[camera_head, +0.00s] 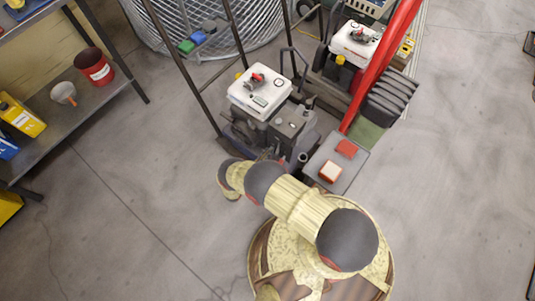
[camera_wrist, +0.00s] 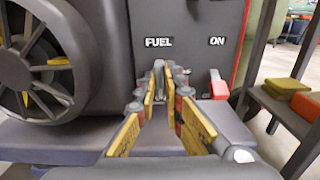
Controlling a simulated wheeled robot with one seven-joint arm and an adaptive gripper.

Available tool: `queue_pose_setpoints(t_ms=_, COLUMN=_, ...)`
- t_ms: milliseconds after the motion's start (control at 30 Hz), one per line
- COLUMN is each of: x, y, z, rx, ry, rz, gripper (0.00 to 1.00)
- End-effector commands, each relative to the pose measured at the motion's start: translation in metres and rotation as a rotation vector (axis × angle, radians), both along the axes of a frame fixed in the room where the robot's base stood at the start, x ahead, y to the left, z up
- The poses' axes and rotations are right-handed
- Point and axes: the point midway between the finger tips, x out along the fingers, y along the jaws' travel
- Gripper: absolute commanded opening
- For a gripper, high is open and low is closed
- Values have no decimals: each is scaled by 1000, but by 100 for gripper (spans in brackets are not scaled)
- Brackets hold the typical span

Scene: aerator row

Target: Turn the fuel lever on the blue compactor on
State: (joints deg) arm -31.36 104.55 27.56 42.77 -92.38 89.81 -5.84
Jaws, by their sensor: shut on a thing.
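The compactor (camera_head: 262,98) has a white engine top and a dark bluish body and stands just beyond my arm in the head view. In the wrist view its grey engine side (camera_wrist: 190,22) carries a FUEL label (camera_wrist: 159,43) and an ON label (camera_wrist: 217,41) to the right. My gripper (camera_wrist: 164,76) is shut just below the FUEL label, its fingertips close together on the small fuel lever, which they mostly hide. The lever's angle cannot be told. A red tab (camera_wrist: 218,84) sticks out below ON, right of the fingers. My gripper is hidden in the head view.
A round slotted starter cover (camera_wrist: 38,62) is at left in the wrist view. A second machine (camera_head: 355,42) with a red bar stands behind right. A grey stand with red pieces (camera_head: 350,170) is close on the right. A shelf (camera_head: 62,95) is at left; floor between is clear.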

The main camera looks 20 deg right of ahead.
Motion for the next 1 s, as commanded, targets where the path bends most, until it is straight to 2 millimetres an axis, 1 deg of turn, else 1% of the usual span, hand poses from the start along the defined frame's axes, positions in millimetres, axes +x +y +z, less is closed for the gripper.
queue_pose_setpoints(t_ms=567, x=0, y=1, z=-1, rx=18, ry=-22, rz=2, gripper=0)
queue_pose_setpoints(t_ms=600, x=0, y=1, z=-1, rx=18, ry=-22, rz=2, gripper=12)
queue_pose_setpoints(t_ms=900, x=0, y=0, z=0, rx=16, ry=-23, rz=1, gripper=28)
queue_pose_setpoints(t_ms=1000, x=0, y=0, z=0, rx=16, ry=-23, rz=0, gripper=28)
